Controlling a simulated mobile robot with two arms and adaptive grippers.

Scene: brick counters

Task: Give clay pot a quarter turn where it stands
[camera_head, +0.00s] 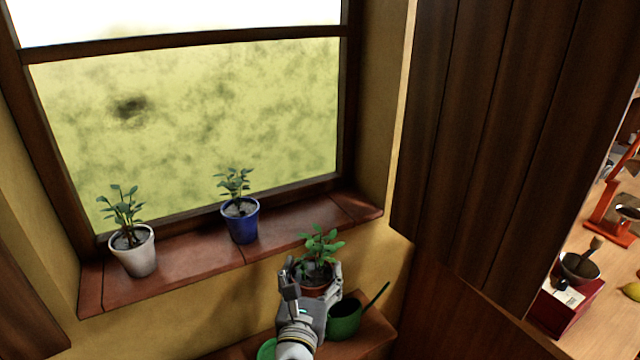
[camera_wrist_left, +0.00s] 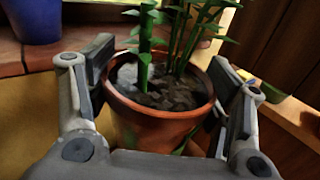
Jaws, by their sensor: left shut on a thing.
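The clay pot (camera_wrist_left: 160,125) is terracotta, with dark soil and a green leafy plant (camera_head: 320,246). My left gripper (camera_head: 311,280) has its fingers on either side of the pot and is shut on it. In the left wrist view the pot sits upright between the two fingers, just below its rim. In the head view most of the pot is hidden behind the gripper. It appears in front of the window sill, above a lower ledge; I cannot tell whether its base touches anything. My right gripper is not in view.
A white pot (camera_head: 137,258) and a blue pot (camera_head: 241,226) with plants stand on the tiled sill (camera_head: 190,262). A green watering can (camera_head: 344,322) is on the lower ledge, close to my gripper. A dark wooden shutter (camera_head: 480,130) blocks the right. A counter (camera_head: 600,300) lies beyond.

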